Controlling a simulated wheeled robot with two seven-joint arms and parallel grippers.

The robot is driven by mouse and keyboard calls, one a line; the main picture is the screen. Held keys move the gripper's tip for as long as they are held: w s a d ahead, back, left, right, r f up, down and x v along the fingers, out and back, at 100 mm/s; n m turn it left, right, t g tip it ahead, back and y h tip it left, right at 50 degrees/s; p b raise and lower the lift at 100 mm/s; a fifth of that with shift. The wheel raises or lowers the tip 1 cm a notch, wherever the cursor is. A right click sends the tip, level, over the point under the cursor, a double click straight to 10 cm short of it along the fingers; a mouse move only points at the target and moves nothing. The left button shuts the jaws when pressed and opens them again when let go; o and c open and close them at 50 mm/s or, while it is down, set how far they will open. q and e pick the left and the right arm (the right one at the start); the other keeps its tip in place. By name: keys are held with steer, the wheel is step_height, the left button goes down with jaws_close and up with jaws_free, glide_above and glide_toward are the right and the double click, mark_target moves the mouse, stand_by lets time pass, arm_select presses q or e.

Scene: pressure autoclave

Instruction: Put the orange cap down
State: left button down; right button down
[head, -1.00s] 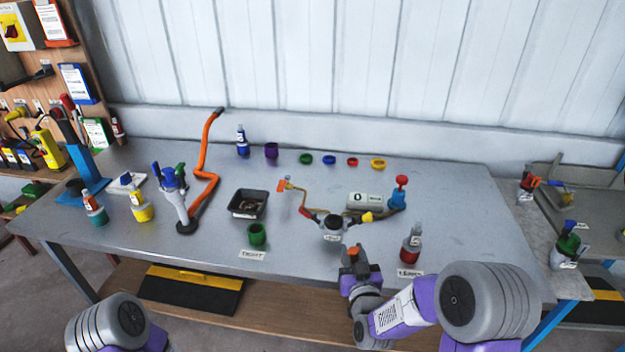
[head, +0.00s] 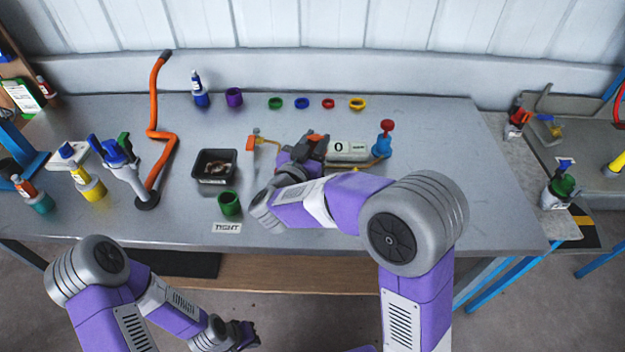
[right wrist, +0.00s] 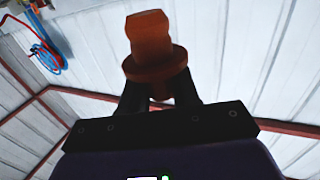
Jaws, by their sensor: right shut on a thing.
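The orange cap (right wrist: 148,45) is held between the fingers of my right gripper (right wrist: 158,92) in the right wrist view, its narrower end pointing away from the gripper. In the head view my right gripper (head: 312,147) is over the middle of the table, in front of the grey box reading 0, with a bit of the orange cap (head: 317,137) showing at its tip. Whether the cap touches anything below cannot be told. My left gripper (head: 243,335) is low in front of the table; its jaws are too small and dark to judge.
Green, blue, red and yellow rings (head: 328,103) lie along the back of the grey table (head: 440,160). A black tray (head: 215,180), a green cup (head: 229,204) and an orange hose (head: 160,140) stand left of my right arm. Free table lies to its right.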

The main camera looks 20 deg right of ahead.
steer(key=shift+s, duration=0.2)
step_height(320, 180, down, 10)
steer(key=b, duration=0.3)
steer(key=shift+r, duration=0.25)
steer(key=shift+f+b, duration=0.3)
steer(key=shift+b, duration=0.05)
steer(key=c, duration=0.8)
jaws_free()
